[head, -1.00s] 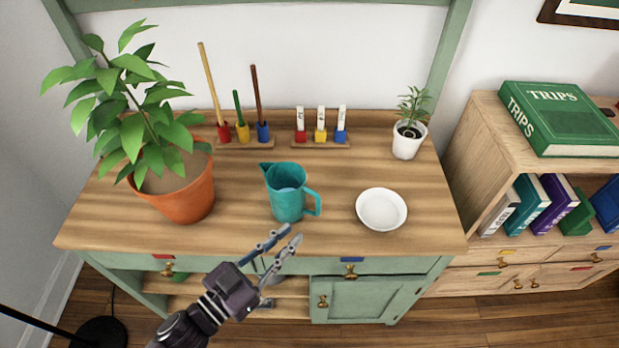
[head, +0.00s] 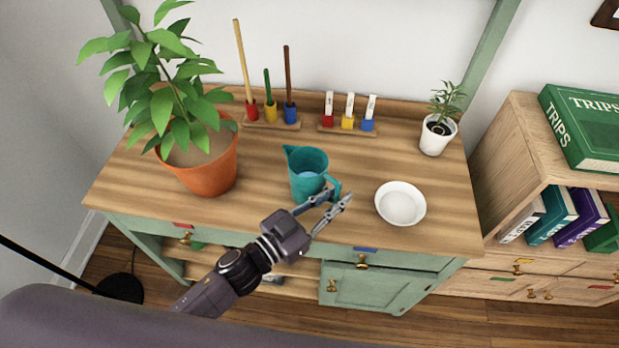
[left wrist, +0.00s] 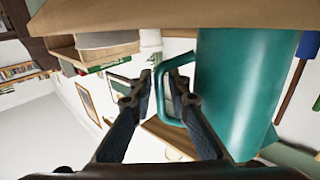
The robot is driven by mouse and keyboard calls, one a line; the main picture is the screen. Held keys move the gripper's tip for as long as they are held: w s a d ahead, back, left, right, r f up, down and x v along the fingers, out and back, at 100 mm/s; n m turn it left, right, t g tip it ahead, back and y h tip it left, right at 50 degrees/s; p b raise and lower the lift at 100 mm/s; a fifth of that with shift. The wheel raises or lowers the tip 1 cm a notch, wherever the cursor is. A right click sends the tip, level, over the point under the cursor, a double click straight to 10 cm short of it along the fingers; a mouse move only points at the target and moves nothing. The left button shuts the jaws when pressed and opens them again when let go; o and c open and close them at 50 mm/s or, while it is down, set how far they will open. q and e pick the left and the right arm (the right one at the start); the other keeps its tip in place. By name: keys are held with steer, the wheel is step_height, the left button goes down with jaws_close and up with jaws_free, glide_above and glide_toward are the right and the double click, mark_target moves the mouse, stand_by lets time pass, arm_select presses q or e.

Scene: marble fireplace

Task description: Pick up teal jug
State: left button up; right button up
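The teal jug (head: 305,179) stands upright on the wooden top of the green cabinet, its spout to the left and its handle to the right. My left gripper (head: 338,196) is at the handle, close to the cabinet's front edge. In the left wrist view the jug (left wrist: 240,85) fills the right side. There the two fingers (left wrist: 156,88) are apart, with the handle's outer bar showing between them. One finger overlaps the handle's opening. I cannot tell whether a finger touches the handle. My right gripper is not in view.
A white bowl (head: 400,206) sits just right of the handle. A large potted plant (head: 210,172) stands left of the jug. Behind are a rack of coloured rods (head: 270,120), a rack of coloured blocks (head: 347,128) and a small white potted plant (head: 436,139).

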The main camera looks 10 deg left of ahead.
arm_select(q)
jaws_close()
steer(key=shift+r, duration=0.15)
